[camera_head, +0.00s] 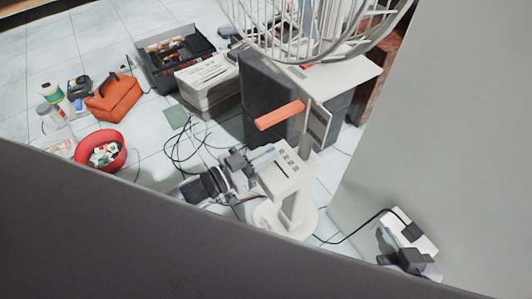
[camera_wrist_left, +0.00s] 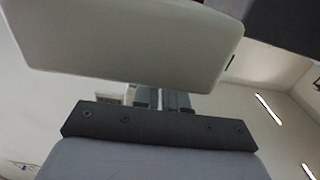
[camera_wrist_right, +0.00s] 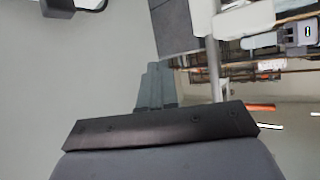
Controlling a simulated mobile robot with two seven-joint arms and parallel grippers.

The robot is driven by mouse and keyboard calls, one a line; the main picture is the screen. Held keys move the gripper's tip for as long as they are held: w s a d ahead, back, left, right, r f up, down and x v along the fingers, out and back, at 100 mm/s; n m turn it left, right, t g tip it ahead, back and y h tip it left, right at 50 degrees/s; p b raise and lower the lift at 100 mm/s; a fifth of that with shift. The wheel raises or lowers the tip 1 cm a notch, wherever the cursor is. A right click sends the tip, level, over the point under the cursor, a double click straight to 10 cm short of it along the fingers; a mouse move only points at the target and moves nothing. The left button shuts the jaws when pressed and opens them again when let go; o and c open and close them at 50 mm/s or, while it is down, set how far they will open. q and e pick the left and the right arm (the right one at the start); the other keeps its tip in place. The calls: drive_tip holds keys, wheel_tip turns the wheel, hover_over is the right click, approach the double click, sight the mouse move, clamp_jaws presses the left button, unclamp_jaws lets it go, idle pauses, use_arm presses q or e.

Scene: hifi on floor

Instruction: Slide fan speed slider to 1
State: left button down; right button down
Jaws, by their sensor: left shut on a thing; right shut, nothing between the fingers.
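The white fan's control box (camera_head: 286,176) sits on its pedestal in the middle of the head view, with several small dark marks on its face. The fan's wire cage (camera_head: 310,30) is above it at the top. My left gripper (camera_head: 264,158) reaches the box's upper left edge and is shut on a small part there, apparently the fan speed slider, which the fingers hide. In the left wrist view a pale block (camera_wrist_left: 130,45) looms close above the left fingers (camera_wrist_left: 165,98). My right gripper (camera_head: 387,238) is shut and empty at lower right, apart from the fan.
A white power strip (camera_head: 412,232) with a black plug lies near my right gripper. Black cables (camera_head: 185,150), a red bowl (camera_head: 119,148) and an orange bag (camera_head: 113,97) lie on the tiled floor at left. A grey wall closes the right.

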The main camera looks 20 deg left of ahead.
use_arm(q)
drive_tip(key=shift+d+r, duration=0.2)
drive_tip(key=shift+s+d+p, duration=0.55)
drive_tip(key=shift+d, duration=0.15)
drive_tip(key=c, duration=1.2)
unclamp_jaws()
drive_tip(key=shift+o, duration=0.2)
drive_tip(key=shift+f, duration=0.1)
use_arm(e)
drive_tip(key=shift+s+d+f, duration=0.2)
drive_tip(key=shift+d+f, duration=0.15)
drive_tip(key=shift+d, duration=0.1)
use_arm(q)
drive_tip(key=shift+a, duration=0.1)
drive_tip(key=p+v, duration=0.1)
drive_tip(key=v, duration=0.6)
use_arm(e)
drive_tip(key=shift+d+m+g+h, duration=0.3)
drive_tip(key=shift+d, duration=0.05)
